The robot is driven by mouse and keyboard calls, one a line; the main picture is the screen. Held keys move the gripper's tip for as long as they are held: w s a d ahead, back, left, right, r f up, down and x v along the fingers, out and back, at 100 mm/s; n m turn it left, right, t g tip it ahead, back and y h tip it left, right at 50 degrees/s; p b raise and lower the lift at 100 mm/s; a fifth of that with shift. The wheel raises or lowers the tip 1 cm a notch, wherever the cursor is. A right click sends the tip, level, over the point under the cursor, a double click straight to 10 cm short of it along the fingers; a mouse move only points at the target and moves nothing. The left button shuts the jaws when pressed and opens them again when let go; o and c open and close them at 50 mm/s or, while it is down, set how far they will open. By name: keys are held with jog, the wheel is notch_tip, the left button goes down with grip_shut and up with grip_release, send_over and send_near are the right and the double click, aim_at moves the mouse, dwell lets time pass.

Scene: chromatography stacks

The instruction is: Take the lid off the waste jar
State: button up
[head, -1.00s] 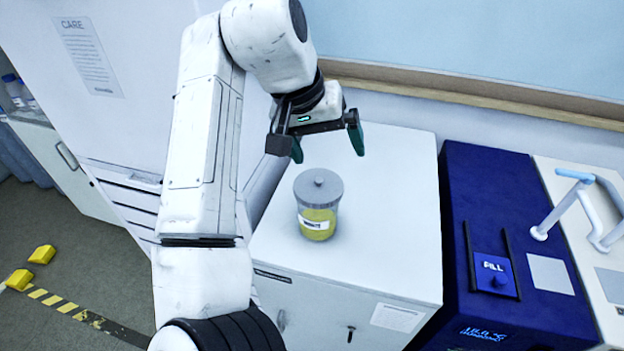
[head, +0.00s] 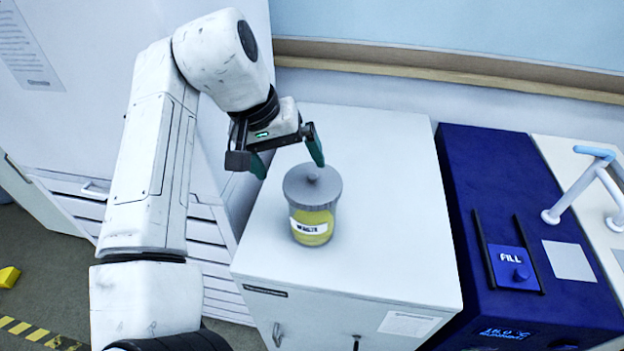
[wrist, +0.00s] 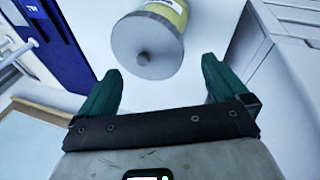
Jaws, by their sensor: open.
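The waste jar (head: 312,226) stands upright on the white cabinet top, clear-walled with yellow contents and a white label. Its grey round lid (head: 298,190) with a small centre knob sits on it. In the wrist view the lid (wrist: 150,32) and its knob (wrist: 143,58) show ahead of the fingertips, with the jar (wrist: 172,8) behind. My gripper (head: 288,163) is open and empty, its green fingers spread, just above and to the left of the lid in the head view. In the wrist view my gripper (wrist: 162,75) has clear space between its fingers. The fingers appear apart from the knob.
The white cabinet top (head: 390,180) is otherwise clear around the jar. A dark blue unit (head: 480,170) with a FILL panel (head: 512,266) stands to the right, beside a white machine with a pale blue handle (head: 590,180). A wall with a wooden rail (head: 450,75) runs behind.

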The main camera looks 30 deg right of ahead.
aim_at(300, 182)
jog(key=x, duration=0.4)
jog(key=shift+w+d+f+p, duration=0.1)
jog(key=shift+d+f+p, duration=0.1)
jog(key=shift+f+p, duration=0.2)
jog(key=shift+c, duration=0.4)
jog(key=c, duration=1)
